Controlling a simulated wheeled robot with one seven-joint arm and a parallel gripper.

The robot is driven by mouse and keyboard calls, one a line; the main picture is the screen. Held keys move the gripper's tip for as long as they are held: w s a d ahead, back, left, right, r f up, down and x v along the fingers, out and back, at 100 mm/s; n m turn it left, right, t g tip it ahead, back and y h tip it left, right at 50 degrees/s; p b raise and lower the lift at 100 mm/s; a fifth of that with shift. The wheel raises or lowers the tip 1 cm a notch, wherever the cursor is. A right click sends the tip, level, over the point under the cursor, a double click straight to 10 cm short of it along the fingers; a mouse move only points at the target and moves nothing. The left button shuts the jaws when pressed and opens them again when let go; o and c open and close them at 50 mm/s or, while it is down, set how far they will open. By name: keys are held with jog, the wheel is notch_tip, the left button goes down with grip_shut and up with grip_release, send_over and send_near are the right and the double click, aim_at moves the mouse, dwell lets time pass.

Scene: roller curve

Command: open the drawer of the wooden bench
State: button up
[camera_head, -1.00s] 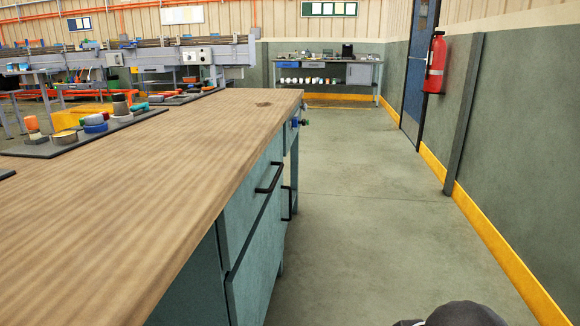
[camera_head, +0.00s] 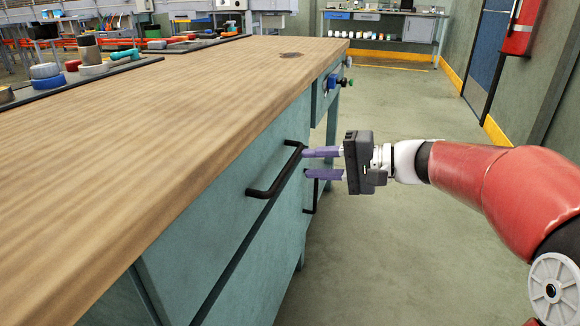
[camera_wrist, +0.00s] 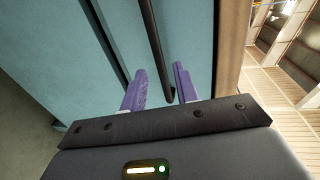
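The wooden bench (camera_head: 150,140) has a wood top and teal-green fronts. Its upper drawer (camera_head: 215,225) is closed, with a black bar handle (camera_head: 265,193) across it. My gripper (camera_head: 306,164) is open, with purple fingers at the far end of that handle. In the wrist view, the handle (camera_wrist: 152,35) runs down between the two fingertips of my gripper (camera_wrist: 159,69), nearer the right finger. I cannot tell whether either finger touches it.
A second, upright black handle (camera_head: 316,197) is on the front below, close to my fingers. The bench top's edge overhangs nearby. Parts trays (camera_head: 120,68) stand on the top.

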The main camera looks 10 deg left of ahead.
aim_at(292, 164)
jog(key=x, duration=0.6)
jog(key=shift+c, duration=0.4)
grip_shut()
